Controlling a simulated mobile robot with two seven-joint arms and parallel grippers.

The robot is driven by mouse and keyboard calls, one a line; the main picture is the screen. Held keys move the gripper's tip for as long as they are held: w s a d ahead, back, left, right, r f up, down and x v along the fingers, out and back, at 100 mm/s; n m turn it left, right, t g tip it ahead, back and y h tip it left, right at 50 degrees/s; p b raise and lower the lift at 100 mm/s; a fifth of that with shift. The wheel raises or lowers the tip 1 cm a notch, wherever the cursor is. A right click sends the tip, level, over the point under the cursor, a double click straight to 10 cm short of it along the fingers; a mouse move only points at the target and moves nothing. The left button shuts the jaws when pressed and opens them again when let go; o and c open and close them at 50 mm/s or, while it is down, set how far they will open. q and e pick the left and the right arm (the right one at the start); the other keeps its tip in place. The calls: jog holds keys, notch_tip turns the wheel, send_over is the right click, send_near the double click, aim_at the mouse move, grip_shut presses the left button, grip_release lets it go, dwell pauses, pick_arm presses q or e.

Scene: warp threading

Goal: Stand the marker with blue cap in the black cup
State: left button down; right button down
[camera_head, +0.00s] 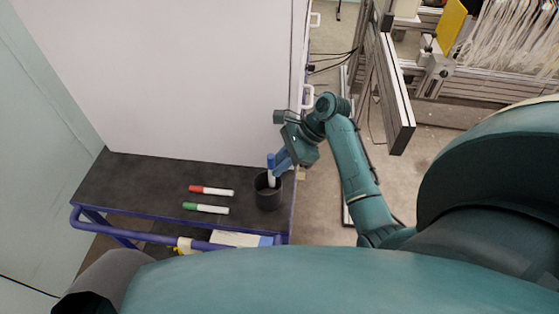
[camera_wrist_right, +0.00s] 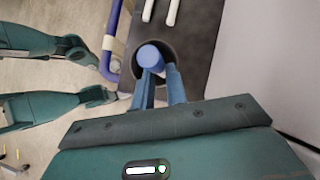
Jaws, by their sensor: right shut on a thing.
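The marker with blue cap (camera_head: 271,173) is nearly upright, cap up, with its white lower end at the mouth of the black cup (camera_head: 268,200). How deep the tip reaches is hard to tell. My right gripper (camera_head: 279,165) is shut on this marker near its cap, above the cup's rim. In the right wrist view, the blue cap (camera_wrist_right: 150,56) shows between the blue fingertips (camera_wrist_right: 157,75), with the dark cup opening (camera_wrist_right: 168,48) around and beneath it. My left gripper is not in view.
A red-capped marker (camera_head: 211,190) and a green-capped marker (camera_head: 206,208) lie on the dark cart top (camera_head: 130,180), left of the cup. A blue rail (camera_head: 160,230) runs along the cart's near edge. A white panel (camera_head: 190,70) stands behind.

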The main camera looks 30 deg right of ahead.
jog(key=c, duration=1.3)
grip_release()
jog(key=shift+c, duration=0.2)
jog(key=p+v, duration=0.2)
jog(key=v, duration=1.1)
